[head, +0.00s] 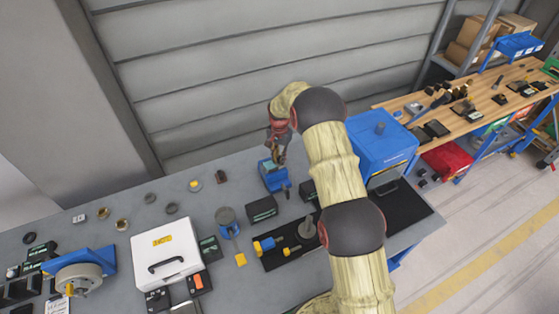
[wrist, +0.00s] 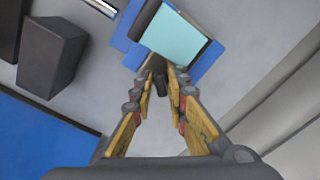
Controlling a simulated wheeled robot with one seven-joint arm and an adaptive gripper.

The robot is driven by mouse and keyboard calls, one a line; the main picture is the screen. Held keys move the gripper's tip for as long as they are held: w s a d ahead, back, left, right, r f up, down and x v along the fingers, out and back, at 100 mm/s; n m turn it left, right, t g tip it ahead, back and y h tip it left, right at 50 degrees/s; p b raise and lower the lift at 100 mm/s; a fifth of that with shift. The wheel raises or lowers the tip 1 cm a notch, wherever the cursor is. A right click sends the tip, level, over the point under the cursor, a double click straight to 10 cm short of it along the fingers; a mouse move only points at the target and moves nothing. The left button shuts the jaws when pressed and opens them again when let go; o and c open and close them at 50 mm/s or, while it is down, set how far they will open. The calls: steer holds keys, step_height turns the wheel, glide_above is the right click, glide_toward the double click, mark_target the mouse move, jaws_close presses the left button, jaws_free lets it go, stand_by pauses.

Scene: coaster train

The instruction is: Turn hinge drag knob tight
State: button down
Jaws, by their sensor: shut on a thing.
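A blue fixture with a teal plate (head: 271,166) stands on the grey bench in the head view. In the wrist view its teal plate (wrist: 174,42) and blue body (wrist: 128,33) fill the top middle. A small dark knob (wrist: 160,86) shows at the near side of the fixture, between my fingertips. My gripper (wrist: 160,76) is shut on this knob, its yellow fingers reaching in from both sides. In the head view my gripper (head: 279,153) is directly over the fixture, and its fingers partly hide the fixture. The knob is too small to make out there.
A black box (head: 262,208) is close in front of the fixture. A large blue box (head: 383,147) stands to the right, behind my arm. A white case (head: 165,253) and a blue clamp stand (head: 228,222) are to the left. The corrugated wall is close behind the bench.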

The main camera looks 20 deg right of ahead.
steer(key=m, duration=0.2)
steer(key=f+m+b, duration=0.1)
steer(key=m, duration=0.1)
steer(key=shift+s+f, duration=0.15)
steer(key=shift+s, duration=0.25)
steer(key=c, duration=1.7)
jaws_free()
steer(key=shift+o, duration=0.2)
steer(key=shift+w, duration=0.2)
steer(key=shift+r, duration=0.4)
step_height(320, 180, up, 12)
steer(key=shift+w, duration=0.2)
